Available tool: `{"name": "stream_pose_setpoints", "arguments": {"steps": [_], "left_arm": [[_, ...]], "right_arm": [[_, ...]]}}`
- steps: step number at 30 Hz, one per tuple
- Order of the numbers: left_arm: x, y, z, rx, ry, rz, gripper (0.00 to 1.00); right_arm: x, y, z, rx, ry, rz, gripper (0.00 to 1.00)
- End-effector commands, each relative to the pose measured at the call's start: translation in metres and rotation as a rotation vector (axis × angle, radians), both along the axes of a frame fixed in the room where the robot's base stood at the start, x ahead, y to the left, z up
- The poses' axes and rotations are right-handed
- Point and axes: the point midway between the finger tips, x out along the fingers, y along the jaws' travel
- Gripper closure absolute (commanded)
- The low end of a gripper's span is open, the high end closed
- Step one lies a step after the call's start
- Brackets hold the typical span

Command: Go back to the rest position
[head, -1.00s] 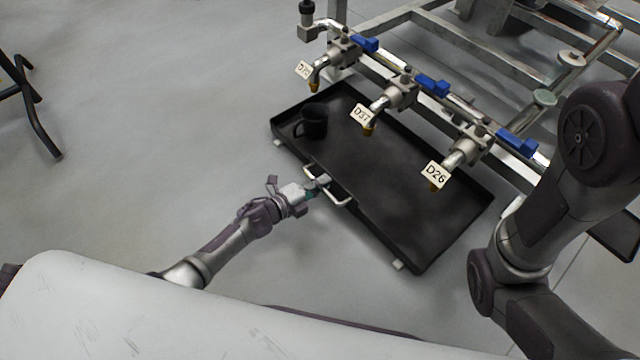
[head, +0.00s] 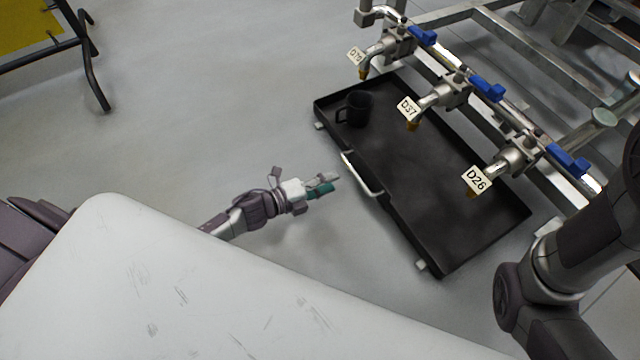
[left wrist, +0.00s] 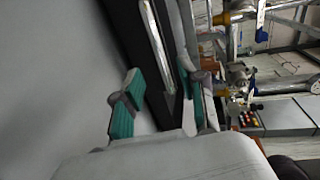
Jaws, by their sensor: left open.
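My left gripper (head: 326,184) is open and empty over the grey floor in the head view, just left of the black drip tray (head: 450,240). A small gap separates its fingertips from the tray's silver handle (head: 362,174). In the left wrist view its two teal-padded fingers (left wrist: 160,100) stand apart, with the handle (left wrist: 155,45) showing beyond them. My right arm shows at the right edge of the head view; its gripper is out of frame.
A black mug (head: 355,108) stands in the tray's far left corner. Three taps with blue levers (head: 487,88) and tags, one reading D37 (head: 408,107), overhang the tray from a metal frame. A black stand (head: 92,60) is at upper left. Open floor lies left of the tray.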

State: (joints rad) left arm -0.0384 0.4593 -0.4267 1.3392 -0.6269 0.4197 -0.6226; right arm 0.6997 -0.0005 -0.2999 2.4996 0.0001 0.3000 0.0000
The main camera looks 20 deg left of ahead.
Motion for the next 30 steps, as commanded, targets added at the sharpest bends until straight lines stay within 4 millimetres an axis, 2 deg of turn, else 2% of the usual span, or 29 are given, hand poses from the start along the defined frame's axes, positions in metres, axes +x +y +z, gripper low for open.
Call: {"name": "stream_pose_setpoints", "arguments": {"steps": [3, 7, 24, 26, 28, 30], "left_arm": [[-0.012, 0.01, 0.003, 0.001, 0.001, 0.001, 0.59], [-0.018, 0.014, 0.005, -0.001, 0.001, 0.0, 0.59], [-0.018, 0.014, 0.006, -0.003, -0.001, 0.0, 0.59], [-0.019, 0.01, 0.014, -0.022, -0.003, -0.003, 0.59], [-0.02, -0.001, 0.033, -0.071, -0.012, -0.01, 0.59], [-0.022, -0.019, 0.066, -0.16, -0.023, -0.024, 0.59]], "right_arm": [[0.0, 0.0, 0.0, -0.001, -0.001, 0.0, 1.0], [0.0, 0.0, 0.0, -0.001, -0.001, 0.0, 1.0], [0.0, 0.0, 0.0, -0.001, 0.0, 0.0, 1.0], [0.002, 0.0, 0.002, 0.0, 0.007, 0.0, 1.0], [0.008, 0.0, 0.004, 0.0, 0.024, 0.0, 1.0], [0.018, -0.001, 0.006, 0.001, 0.052, 0.001, 1.0]]}}
